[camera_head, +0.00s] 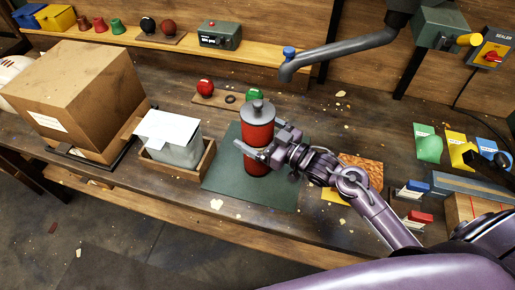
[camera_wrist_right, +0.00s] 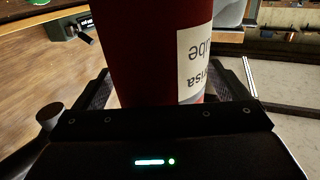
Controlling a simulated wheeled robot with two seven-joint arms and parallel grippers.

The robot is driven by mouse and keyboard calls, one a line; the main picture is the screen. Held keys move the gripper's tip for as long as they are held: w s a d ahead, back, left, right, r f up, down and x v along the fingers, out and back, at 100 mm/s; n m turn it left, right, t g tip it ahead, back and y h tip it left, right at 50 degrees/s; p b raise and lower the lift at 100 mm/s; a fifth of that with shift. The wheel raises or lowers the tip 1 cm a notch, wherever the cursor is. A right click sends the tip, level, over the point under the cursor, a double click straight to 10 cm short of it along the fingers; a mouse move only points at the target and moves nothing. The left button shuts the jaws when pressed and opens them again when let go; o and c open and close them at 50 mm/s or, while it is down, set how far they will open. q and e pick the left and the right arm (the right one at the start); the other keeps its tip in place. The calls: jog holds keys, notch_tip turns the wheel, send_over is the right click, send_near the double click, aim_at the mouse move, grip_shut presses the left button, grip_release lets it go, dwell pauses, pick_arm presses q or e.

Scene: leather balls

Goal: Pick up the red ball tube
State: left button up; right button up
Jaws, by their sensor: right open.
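The red ball tube (camera_head: 257,132) stands upright on a dark green mat (camera_head: 222,178), with a grey knobbed lid on top. My right gripper (camera_head: 268,148) reaches in from the right at the tube's mid-height. It is open, with its fingers at the sides of the tube. In the right wrist view, the tube (camera_wrist_right: 145,45) fills the space between the fingers, and its white label shows upside down. Whether the fingers touch it cannot be told. My left gripper is not in view.
A cardboard box (camera_head: 85,85) and a wooden tray (camera_head: 205,162) holding a grey container stand at left. A red ball (camera_head: 205,87) and a green ball (camera_head: 254,95) sit behind the tube. A grey pipe (camera_head: 340,50) hangs above. Colored cards (camera_head: 428,143) lie at right.

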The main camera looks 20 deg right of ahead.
jog(key=c, duration=1.7)
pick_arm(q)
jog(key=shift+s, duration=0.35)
pick_arm(e)
jog(key=shift+r, duration=0.15)
jog(key=shift+c, duration=0.3)
jog(key=shift+r, duration=0.1)
